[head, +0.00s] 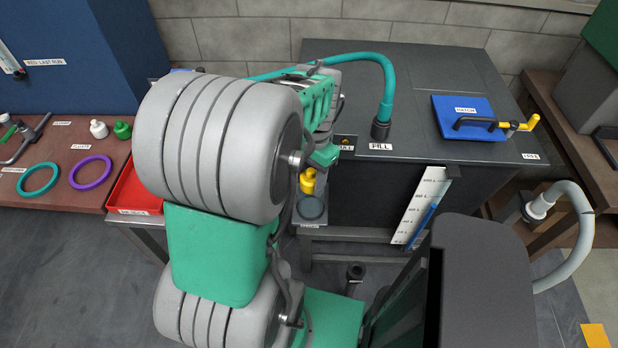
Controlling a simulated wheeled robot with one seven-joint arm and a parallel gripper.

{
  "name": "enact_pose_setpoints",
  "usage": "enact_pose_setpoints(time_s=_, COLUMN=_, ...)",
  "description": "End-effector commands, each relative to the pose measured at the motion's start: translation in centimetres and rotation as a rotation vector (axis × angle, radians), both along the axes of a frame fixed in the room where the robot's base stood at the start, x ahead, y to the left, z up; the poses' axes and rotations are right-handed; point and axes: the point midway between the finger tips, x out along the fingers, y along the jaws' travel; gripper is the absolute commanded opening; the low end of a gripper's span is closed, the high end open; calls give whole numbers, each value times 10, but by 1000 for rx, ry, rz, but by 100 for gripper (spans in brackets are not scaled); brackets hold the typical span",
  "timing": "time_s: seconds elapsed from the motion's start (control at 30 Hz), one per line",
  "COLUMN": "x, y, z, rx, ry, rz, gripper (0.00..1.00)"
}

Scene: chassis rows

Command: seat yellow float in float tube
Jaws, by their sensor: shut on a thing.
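The yellow float (308,181) is a small yellow piece with a narrower top, upright near the front edge of the dark bench in the head view. My gripper (310,168) is at its top and shut on it; the fingertips are small and partly hidden by my arm. A round dark opening or dish (311,208) with a teal-grey rim lies just below the float in the picture, on a small ledge. I cannot tell whether the float touches it. I cannot clearly identify the float tube; my arm covers part of the bench.
The dark bench (440,75) carries a teal hose (388,85) in the fill port and a blue hatch (465,122) with a yellow-ended handle. A white level scale (420,205) stands at its front. A red tray (135,190) and rings lie left. A grey hose (582,240) curves at right.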

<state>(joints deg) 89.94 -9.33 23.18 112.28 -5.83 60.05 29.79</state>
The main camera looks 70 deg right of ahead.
Motion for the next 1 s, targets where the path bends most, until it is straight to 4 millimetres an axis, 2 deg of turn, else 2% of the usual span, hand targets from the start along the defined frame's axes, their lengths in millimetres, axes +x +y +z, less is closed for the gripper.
enact_pose_setpoints(time_s=0.3, x=0, y=0, z=-11, rx=0, ry=0, rz=0, gripper=8)
enact_pose_setpoints(time_s=1.0, x=0, y=2, z=-18, rx=5, ry=0, rz=0, gripper=8)
